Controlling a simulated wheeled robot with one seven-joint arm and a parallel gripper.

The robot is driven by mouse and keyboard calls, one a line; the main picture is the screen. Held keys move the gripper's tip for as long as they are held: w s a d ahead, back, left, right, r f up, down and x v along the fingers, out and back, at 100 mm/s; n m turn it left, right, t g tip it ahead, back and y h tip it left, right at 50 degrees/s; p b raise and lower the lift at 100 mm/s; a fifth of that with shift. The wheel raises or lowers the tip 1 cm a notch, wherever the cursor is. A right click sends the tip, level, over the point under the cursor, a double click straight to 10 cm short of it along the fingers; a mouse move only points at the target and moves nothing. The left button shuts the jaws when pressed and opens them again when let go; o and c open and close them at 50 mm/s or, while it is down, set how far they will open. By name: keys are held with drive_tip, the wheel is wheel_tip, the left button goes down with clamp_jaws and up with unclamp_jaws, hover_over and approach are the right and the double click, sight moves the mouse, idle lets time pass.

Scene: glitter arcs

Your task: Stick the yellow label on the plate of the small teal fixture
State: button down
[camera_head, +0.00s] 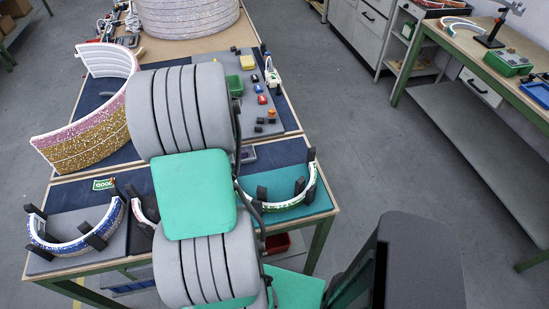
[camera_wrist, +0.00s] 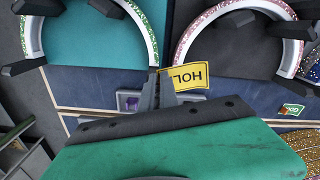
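The yellow label (camera_wrist: 187,77), with black letters reading "HOL" upside down, sticks out from the fingertips of my gripper (camera_wrist: 160,86) in the wrist view. The fingers are close together and shut on the label's left end. The teal fixture (camera_wrist: 85,42) is at the upper left of the wrist view, holding a white arc with green glitter between black clamps. In the head view the teal fixture (camera_head: 291,210) is at the bench's right front corner, partly hidden by my arm. My gripper and the label are hidden there. I cannot make out a separate plate on the fixture.
A grey fixture (camera_wrist: 222,50) with a pink glitter arc stands beside the teal one. A blue glitter arc (camera_head: 72,243) sits at the bench's left. A green "GOOD" label (camera_head: 103,184) lies behind it. A purple item (camera_wrist: 131,103) lies in a tray near the gripper.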

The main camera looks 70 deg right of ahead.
drive_tip(key=s+d+m+p, duration=0.1)
drive_tip(key=s+d+m, duration=0.15)
drive_tip(key=s, duration=0.65)
drive_tip(key=p, duration=0.2)
hover_over(287, 188)
wheel_tip(287, 188, down, 2)
drive_tip(key=shift+m, duration=0.45)
drive_tip(key=shift+d+f+b, duration=0.2)
drive_tip(key=shift+f+b, duration=1.2)
drive_tip(key=shift+f, duration=0.55)
drive_tip(key=shift+d+f+b, duration=0.15)
drive_tip(key=shift+f+b, duration=1.25)
drive_tip(key=shift+f, duration=0.5)
drive_tip(key=shift+s+a, duration=0.1)
drive_tip(key=shift+a, duration=0.05)
drive_tip(key=shift+f, duration=0.35)
drive_tip(key=c, duration=1.6)
unclamp_jaws()
drive_tip(key=shift+a, duration=0.1)
drive_tip(key=shift+o, duration=0.5)
